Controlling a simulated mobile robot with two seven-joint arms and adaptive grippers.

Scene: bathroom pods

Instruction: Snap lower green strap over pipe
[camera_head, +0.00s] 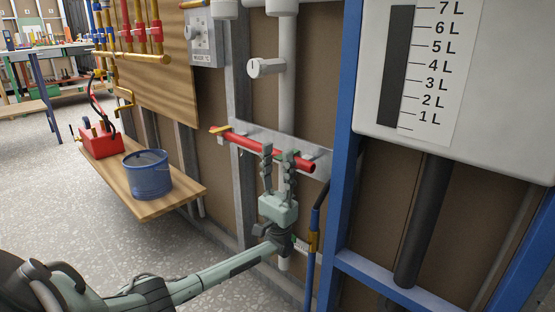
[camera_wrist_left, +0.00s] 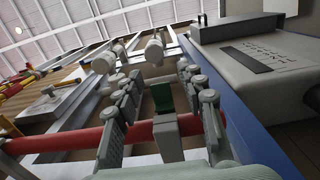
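A red pipe (camera_head: 250,143) runs along a grey metal rail on the wall in the head view. It also crosses the left wrist view (camera_wrist_left: 62,140). A green strap (camera_wrist_left: 162,97) stands up above a grey block (camera_wrist_left: 168,136) at the pipe. I cannot tell whether the strap lies over the pipe. My left gripper (camera_head: 278,157) points up at the pipe's right part, with its fingers in front of it. In the left wrist view its fingers (camera_wrist_left: 163,108) are apart, one on each side of the strap and block, without visible contact. My right gripper is not in view.
A blue upright post (camera_head: 341,140) stands right of the pipe, beside a white tank (camera_head: 480,120). A blue hose with a brass fitting (camera_head: 314,222) hangs below the pipe's right end. A wooden bench (camera_head: 180,193) holds a blue bucket (camera_head: 148,178) and a red toolbox (camera_head: 101,142).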

